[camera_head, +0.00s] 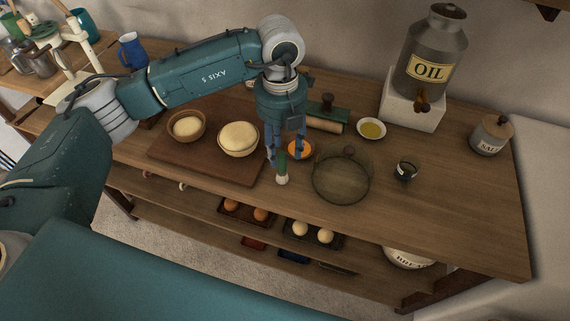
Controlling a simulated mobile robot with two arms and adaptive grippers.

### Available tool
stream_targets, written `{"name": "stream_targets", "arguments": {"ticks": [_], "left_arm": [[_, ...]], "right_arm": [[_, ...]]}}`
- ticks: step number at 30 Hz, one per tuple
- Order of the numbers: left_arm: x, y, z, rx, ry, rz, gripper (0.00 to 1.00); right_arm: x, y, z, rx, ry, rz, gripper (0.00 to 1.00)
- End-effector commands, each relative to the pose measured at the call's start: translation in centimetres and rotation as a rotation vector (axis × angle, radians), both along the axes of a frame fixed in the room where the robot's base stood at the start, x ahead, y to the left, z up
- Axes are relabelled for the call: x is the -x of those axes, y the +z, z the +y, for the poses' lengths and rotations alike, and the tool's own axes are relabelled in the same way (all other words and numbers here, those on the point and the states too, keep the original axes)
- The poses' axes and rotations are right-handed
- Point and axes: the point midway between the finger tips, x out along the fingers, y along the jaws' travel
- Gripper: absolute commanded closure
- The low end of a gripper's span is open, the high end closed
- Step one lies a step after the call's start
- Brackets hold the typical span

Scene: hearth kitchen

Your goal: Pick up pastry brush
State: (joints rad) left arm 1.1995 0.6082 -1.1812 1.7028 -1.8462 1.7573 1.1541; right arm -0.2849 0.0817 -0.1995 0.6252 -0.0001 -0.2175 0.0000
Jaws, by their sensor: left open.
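The pastry brush (282,179), with a green handle and a pale head, is on the wooden counter (440,215) near its front middle. My left gripper (284,155) reaches down from above with its fingers open around or just over the brush's handle. I cannot tell whether a finger touches the brush. The upper end of the handle is partly hidden by the gripper. My right gripper is not in view.
An orange dish (299,150) is close behind the fingers. A round glass lid (341,178) lies to the right. A dark green glass (405,170) and a small oil bowl (372,129) stand farther right. A board (185,160) with dough bowls is left.

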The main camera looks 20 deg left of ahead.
Motion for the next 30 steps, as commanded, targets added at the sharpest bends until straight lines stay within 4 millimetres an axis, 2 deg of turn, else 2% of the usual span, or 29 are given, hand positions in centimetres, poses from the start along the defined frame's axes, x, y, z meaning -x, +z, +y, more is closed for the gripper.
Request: {"name": "stream_targets", "arguments": {"ticks": [4, 9, 13, 17, 21, 29, 30], "left_arm": [[0.1, -2.3, 0.0, -0.001, 0.001, 0.003, 0.58], [0.0, -3.8, 0.0, 0.000, 0.000, 0.000, 0.58], [0.0, -4.8, 0.1, -0.001, 0.001, 0.003, 0.58], [-0.1, -6.8, 0.4, -0.002, 0.001, 0.003, 0.58], [-0.2, -8.6, 0.2, 0.000, 0.001, 0.001, 0.58], [-0.3, -9.1, 0.2, 0.001, -0.001, -0.001, 0.58], [-0.2, -9.1, 0.2, 0.001, -0.001, -0.001, 0.62]], "right_arm": [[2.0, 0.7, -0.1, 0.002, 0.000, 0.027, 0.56], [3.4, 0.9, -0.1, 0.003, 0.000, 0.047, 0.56], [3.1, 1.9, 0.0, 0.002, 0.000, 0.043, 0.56], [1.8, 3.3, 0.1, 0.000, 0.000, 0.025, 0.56], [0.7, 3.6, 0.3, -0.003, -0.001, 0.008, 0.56], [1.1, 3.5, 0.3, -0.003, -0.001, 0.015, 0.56], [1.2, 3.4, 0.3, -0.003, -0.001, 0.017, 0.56]]}}
